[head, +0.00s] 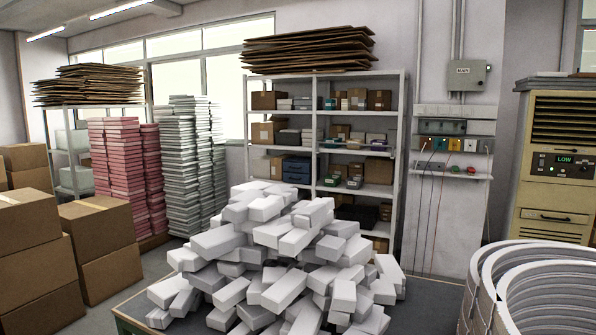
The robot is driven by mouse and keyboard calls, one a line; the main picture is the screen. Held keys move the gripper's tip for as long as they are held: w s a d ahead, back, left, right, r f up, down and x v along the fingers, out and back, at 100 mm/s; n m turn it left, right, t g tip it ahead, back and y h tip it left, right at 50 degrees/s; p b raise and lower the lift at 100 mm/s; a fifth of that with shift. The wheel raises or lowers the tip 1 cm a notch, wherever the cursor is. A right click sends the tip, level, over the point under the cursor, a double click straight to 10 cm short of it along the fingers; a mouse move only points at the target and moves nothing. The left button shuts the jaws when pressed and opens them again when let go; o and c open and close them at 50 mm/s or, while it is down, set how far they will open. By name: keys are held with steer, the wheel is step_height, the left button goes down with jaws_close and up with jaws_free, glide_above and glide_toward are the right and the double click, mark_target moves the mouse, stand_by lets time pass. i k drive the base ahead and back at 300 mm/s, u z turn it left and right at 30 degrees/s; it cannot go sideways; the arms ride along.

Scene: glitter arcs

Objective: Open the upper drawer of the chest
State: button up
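No clear chest of drawers shows in the head view. A tall beige cabinet (520,190) stands at the right edge, with dark louvres and a green "LOW" display on its front. Below the display is a shut, drawer-like front (572,219) with a dark handle (554,217). I cannot tell whether this cabinet is the chest. Its lower part is hidden behind white curved pieces. My gripper is not in view.
A pile of white blocks (285,240) covers much of a dark table (432,290). White curved pieces (535,265) stand at front right. Cardboard boxes (95,235) stand at left. A shelf unit (399,130) and wall panel (455,141) are behind.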

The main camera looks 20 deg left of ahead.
mark_target(297, 166)
steer(key=u, duration=2.4)
steer(key=i, duration=6.1)
steer(key=z, duration=2.85)
steer(key=i, duration=3.3)
